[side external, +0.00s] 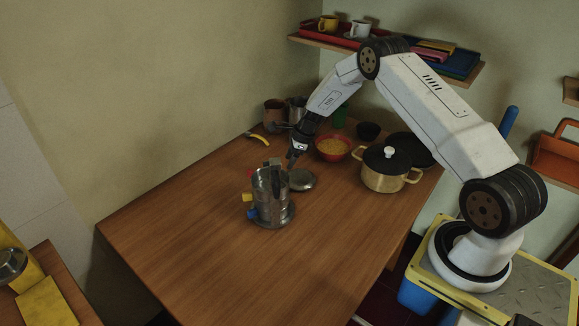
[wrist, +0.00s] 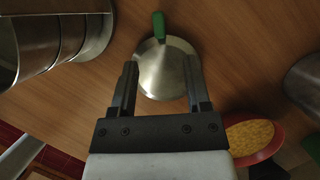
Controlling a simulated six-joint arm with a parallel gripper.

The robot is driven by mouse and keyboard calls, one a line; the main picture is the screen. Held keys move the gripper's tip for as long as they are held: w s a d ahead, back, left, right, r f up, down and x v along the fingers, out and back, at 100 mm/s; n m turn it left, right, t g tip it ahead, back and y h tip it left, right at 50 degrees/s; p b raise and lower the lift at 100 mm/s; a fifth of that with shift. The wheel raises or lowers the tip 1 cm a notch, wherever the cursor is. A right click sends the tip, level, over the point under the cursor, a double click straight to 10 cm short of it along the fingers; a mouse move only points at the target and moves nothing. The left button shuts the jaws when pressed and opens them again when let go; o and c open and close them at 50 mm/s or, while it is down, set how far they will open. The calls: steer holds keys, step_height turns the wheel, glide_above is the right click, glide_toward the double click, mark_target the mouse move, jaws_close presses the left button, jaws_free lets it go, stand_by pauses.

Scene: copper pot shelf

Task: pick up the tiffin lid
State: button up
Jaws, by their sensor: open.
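The tiffin lid is a round, shiny metal disc (side external: 302,181) lying on the wooden table just right of the tiffin stack (side external: 270,190). In the wrist view the lid (wrist: 158,62) shows ahead of and between the fingers, with a green piece (wrist: 159,26) at its far edge. My gripper (side external: 291,163) is open and empty, pointing down close to the lid. In the wrist view its two fingers (wrist: 161,82) appear on either side of the lid's near part. I cannot tell the exact height of the fingertips above the lid.
The tiffin stack, with yellow and blue side pieces, stands close on the left. Behind are a red bowl of yellow food (side external: 333,155), a cream pot (side external: 384,180) with a black lid, and metal cups (side external: 297,108). The table's front (side external: 230,265) is clear.

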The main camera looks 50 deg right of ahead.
mark_target(295, 178)
steer(key=shift+x, duration=1.3)
steer(key=shift+f, duration=0.1)
steer(key=shift+x, duration=2.5)
steer(key=shift+s+d, duration=0.1)
steer(key=shift+s, duration=0.05)
jaws_close()
